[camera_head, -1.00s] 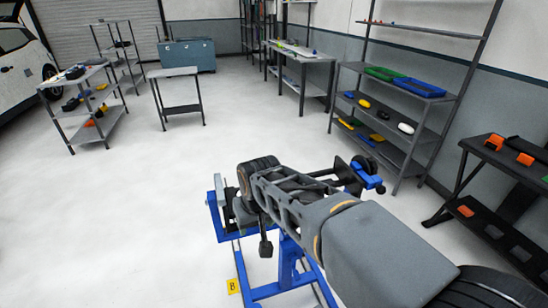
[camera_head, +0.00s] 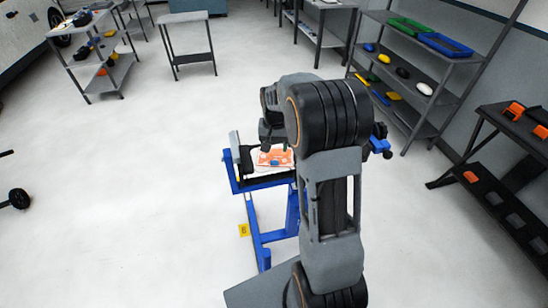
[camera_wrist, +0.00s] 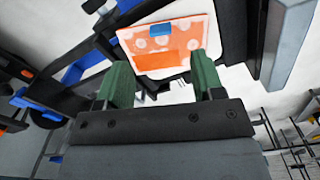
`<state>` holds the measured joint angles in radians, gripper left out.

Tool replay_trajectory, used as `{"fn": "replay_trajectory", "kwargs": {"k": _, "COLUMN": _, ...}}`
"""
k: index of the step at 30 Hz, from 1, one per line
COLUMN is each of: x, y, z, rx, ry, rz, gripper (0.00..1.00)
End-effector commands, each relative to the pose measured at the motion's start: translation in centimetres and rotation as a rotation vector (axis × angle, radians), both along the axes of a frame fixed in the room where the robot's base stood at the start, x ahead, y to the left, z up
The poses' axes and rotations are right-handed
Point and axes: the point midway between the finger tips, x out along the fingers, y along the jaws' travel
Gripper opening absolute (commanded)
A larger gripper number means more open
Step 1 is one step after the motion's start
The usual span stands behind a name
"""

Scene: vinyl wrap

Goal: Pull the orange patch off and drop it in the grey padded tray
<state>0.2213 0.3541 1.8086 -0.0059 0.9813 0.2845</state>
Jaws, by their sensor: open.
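The orange patch (camera_wrist: 165,46) with pale dots lies on a white panel (camera_wrist: 232,30) held in a blue stand. A small blue tab (camera_wrist: 161,29) shows on the patch. In the head view the patch (camera_head: 275,158) is partly hidden by my arm. I cannot tell whether the fingers touch the panel. I cannot make out the grey padded tray for certain in these frames.
The blue stand (camera_head: 258,230) holds the panel, with a yellow tag (camera_head: 244,230) at its foot. Shelves with green and blue trays (camera_head: 445,44) stand at the right. A dark bench (camera_head: 515,140) is at the right edge. The floor at the left is mostly clear.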

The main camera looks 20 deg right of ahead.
Motion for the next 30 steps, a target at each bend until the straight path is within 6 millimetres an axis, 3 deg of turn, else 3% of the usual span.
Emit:
{"fn": "replay_trajectory", "kwargs": {"k": 6, "x": -0.1, "y": 0.1, "z": -3.8, "rx": 0.001, "ry": 0.003, "rz": 0.002, "gripper": 0.62}}
{"fn": "replay_trajectory", "kwargs": {"k": 12, "x": 0.0, "y": 0.0, "z": -6.3, "rx": 0.0, "ry": 0.002, "rz": 0.002, "gripper": 0.62}}
{"fn": "replay_trajectory", "kwargs": {"k": 19, "x": 0.0, "y": 0.0, "z": -7.6, "rx": 0.0, "ry": 0.001, "rz": 0.002, "gripper": 0.62}}
{"fn": "replay_trajectory", "kwargs": {"k": 30, "x": 0.0, "y": 0.0, "z": -7.8, "rx": 0.0, "ry": -0.001, "rz": 0.001, "gripper": 0.6}}
